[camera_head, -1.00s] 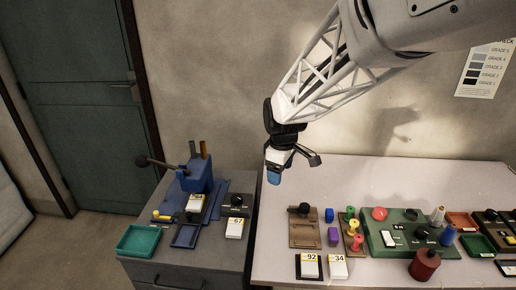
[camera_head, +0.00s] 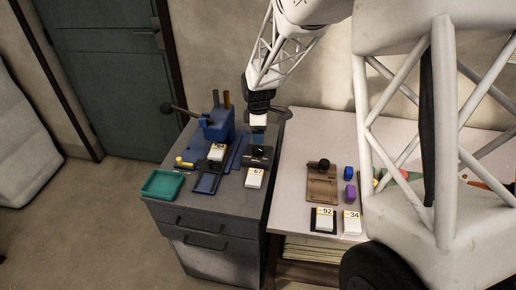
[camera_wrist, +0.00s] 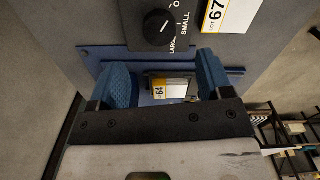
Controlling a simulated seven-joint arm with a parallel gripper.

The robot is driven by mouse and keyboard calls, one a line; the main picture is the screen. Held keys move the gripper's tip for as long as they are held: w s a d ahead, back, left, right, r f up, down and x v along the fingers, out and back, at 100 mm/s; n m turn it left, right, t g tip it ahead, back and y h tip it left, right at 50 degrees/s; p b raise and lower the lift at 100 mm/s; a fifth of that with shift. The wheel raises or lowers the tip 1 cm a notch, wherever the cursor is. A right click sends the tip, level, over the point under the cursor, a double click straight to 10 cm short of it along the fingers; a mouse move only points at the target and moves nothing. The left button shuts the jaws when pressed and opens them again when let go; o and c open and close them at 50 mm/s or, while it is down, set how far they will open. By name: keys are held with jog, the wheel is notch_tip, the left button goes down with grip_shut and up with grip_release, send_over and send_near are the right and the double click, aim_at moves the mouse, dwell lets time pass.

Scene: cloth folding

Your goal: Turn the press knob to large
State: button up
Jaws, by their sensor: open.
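The knob (camera_wrist: 158,27) is round and black. It sits on a dark grey panel whose printed words include SMALL and LARGE, beside a white card marked 67 (camera_wrist: 217,12). In the head view the knob (camera_head: 259,151) is on the small dark box at the right of the grey cabinet top. My gripper (camera_head: 258,133) is just above and behind it there, apart from it as far as I can tell. In the wrist view my gripper (camera_wrist: 162,64) has its two blue fingers spread, with nothing between them, and the knob lies beyond the tips. The knob's exact setting is too small to read.
A blue press (camera_head: 216,126) with a long lever (camera_head: 182,111) stands left of my gripper. A green tray (camera_head: 162,185) is at the cabinet's left edge. The pale table (camera_head: 290,190) to the right holds a brown fixture (camera_head: 321,188) and cards marked 92 and 34.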

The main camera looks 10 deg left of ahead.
aim_at(258, 149)
jog(key=shift+a+f, duration=0.1)
jog(key=shift+f, duration=0.1)
dwell(0.3)
jog(key=shift+f, duration=3.75)
jog(key=shift+c, duration=0.5)
jog(key=c, duration=0.8)
jog(key=shift+c, duration=0.2)
